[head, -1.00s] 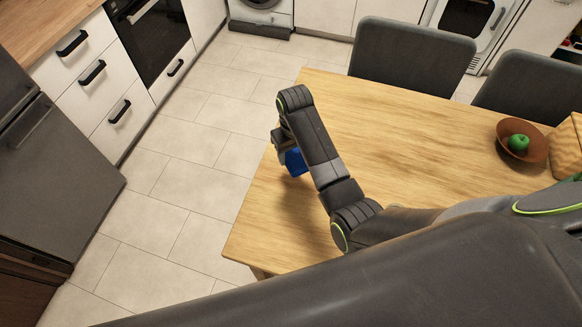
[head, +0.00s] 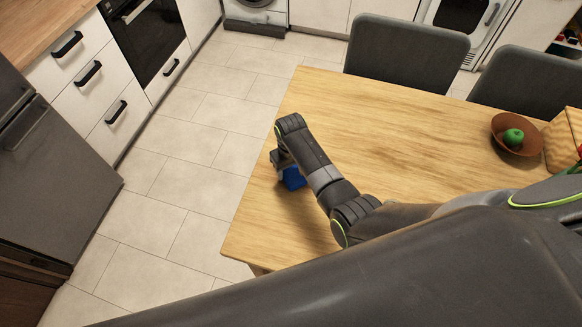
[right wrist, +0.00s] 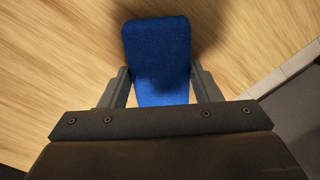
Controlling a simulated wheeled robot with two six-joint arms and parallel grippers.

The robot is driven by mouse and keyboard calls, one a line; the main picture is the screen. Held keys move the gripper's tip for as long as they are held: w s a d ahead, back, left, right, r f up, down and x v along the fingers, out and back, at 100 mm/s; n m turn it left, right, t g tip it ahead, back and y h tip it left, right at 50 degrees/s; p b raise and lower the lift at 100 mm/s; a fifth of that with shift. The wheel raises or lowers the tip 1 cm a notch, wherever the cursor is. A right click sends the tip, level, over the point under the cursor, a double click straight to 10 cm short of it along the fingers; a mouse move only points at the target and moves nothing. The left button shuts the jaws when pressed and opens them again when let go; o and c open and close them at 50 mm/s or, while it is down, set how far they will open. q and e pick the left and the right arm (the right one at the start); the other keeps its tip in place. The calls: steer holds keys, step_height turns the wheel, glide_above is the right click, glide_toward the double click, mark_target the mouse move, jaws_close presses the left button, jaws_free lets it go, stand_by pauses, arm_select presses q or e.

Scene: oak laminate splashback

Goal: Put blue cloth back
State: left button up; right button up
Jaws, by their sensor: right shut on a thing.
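The blue cloth (head: 293,179) is a small folded block near the left edge of the wooden table (head: 400,130) in the head view. My right gripper (head: 281,166) is shut on it. In the right wrist view the blue cloth (right wrist: 157,55) sits between the two fingers of the right gripper (right wrist: 160,85), with the wood surface and a shadow behind it. I cannot tell whether the cloth touches the table. Part of the cloth is hidden by my arm in the head view. My left gripper is not in view.
A brown bowl (head: 511,148) with a green fruit (head: 513,137) and a woven basket (head: 565,140) stand at the table's right. Two dark chairs (head: 407,52) stand along the far side. The middle of the table is clear. Tiled floor lies left of the table.

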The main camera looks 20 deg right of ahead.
mark_target(291, 170)
steer(key=shift+f, duration=0.1)
steer(key=o, duration=1)
step_height(291, 170, up, 12)
steer(key=shift+r, duration=0.15)
stand_by(0.5)
